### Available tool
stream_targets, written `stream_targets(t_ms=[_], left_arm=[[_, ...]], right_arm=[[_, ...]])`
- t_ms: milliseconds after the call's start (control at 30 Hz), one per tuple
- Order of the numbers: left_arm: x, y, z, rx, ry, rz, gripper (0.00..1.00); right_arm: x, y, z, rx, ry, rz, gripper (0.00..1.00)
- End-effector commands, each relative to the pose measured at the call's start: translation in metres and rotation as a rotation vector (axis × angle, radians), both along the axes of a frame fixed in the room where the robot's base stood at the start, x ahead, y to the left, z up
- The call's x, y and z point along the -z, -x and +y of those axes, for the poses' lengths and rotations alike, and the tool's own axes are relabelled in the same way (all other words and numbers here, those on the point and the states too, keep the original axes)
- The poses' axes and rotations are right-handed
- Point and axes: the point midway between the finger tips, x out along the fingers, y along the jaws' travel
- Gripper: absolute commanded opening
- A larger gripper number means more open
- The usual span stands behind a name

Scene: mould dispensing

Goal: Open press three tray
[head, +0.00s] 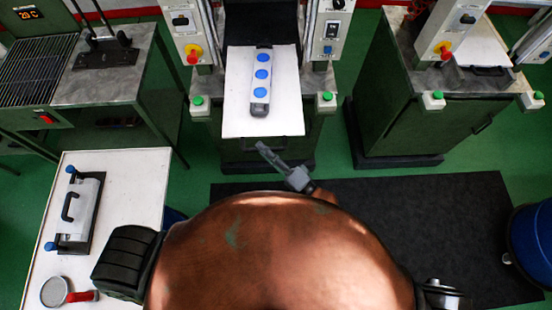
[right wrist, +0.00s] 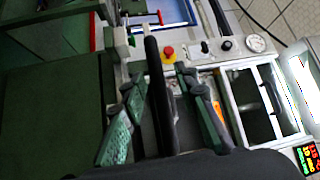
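The middle press has a white tray (head: 237,100) at its front, and a grey bar-shaped mould with three blue discs (head: 262,80) lies on it. The right-hand press has a pale tray (head: 478,48) with a dark handle (head: 490,71) at its front. No number shows on either press. My right gripper (head: 262,148) is just in front of the middle press, close below the tray's front edge; I cannot tell if it touches. In the right wrist view its green-padded fingers (right wrist: 162,125) stand apart, with a dark bar (right wrist: 160,90) showing between them.
A white side table (head: 125,190) at left holds a black-handled plate (head: 80,212) and a round strainer-like tool (head: 57,291). A grill unit (head: 40,72) stands far left. A blue bin (head: 533,240) stands at right. The dark mat (head: 440,220) has free floor room.

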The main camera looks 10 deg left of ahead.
Motion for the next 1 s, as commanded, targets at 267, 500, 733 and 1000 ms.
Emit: stream_targets(t_ms=[267,500,733,1000], left_arm=[[0.0,0.0,-0.001,0.0,0.001,0.0,0.4],[0.0,0.0,-0.001,0.0,0.001,0.0,0.4],[0.0,0.0,-0.001,0.0,0.001,0.0,0.4],[-0.002,-0.001,-0.002,0.0,0.001,0.001,0.4]], right_arm=[[0.008,0.028,-0.048,0.0,0.005,0.002,0.28],[0.012,0.048,-0.08,-0.001,0.001,0.0,0.28],[0.013,0.055,-0.092,0.0,-0.002,0.001,0.28],[0.013,0.055,-0.092,0.0,-0.002,0.001,0.28]])
